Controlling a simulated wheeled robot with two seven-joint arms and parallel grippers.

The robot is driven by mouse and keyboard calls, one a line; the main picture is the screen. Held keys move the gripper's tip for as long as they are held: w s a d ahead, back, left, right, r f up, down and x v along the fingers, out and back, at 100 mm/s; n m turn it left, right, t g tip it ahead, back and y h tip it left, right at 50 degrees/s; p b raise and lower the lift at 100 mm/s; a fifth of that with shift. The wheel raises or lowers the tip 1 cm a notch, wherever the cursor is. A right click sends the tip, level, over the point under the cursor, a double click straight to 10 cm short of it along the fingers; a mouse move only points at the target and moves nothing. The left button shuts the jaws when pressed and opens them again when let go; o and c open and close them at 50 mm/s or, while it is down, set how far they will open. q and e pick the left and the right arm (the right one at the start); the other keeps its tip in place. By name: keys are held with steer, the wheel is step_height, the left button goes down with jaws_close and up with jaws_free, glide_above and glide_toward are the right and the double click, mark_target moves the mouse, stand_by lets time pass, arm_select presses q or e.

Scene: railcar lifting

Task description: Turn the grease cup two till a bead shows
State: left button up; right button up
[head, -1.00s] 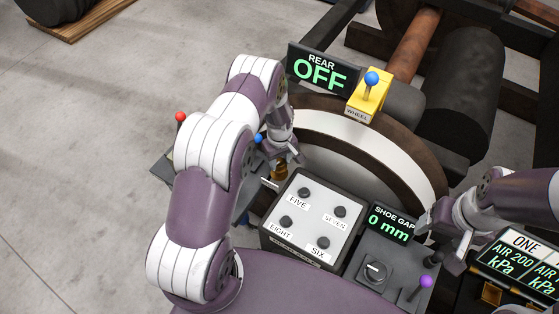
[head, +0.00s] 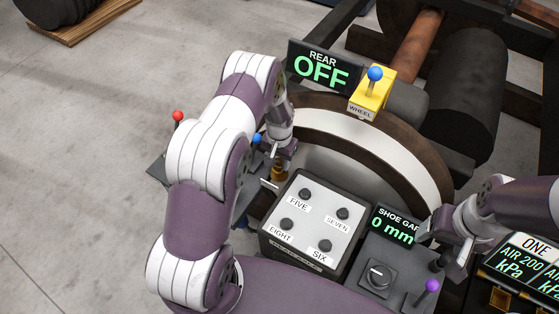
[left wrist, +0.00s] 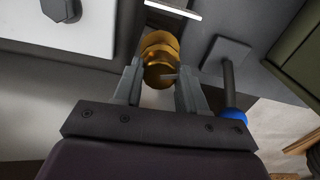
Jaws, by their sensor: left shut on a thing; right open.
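A brass, ringed grease cup (left wrist: 160,52) stands between my left fingers in the left wrist view. The cup shows small in the head view (head: 278,172), left of the button box. My left gripper (left wrist: 160,72) is shut on this cup; in the head view the gripper (head: 284,152) is partly covered by my arm. I cannot read a number on the cup. My right gripper (head: 440,262) is open, beside the shoe gap panel at the right.
A button box (head: 312,228) marked FIVE to EIGHT stands right of the cup. A blue-knobbed lever (left wrist: 230,80) is close to my left fingers. A red-knobbed lever (head: 178,117), the REAR OFF display (head: 322,70) and a purple-knobbed lever (head: 431,286) stand around.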

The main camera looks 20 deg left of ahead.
mark_target(278, 162)
arm_select(q)
steer(key=m+b, duration=0.1)
steer(key=m, duration=0.4)
steer(key=shift+m, duration=0.3)
steer(key=m, duration=0.4)
steer(key=shift+m+b, duration=0.35)
steer(key=shift+m, duration=0.05)
steer(key=shift+a, duration=0.1)
steer(key=o, duration=1.1)
steer(key=shift+c, duration=0.2)
steer(key=shift+r, duration=0.1)
step_height(278, 162, up, 13)
steer(key=b, duration=0.1)
steer(key=shift+f, duration=0.2)
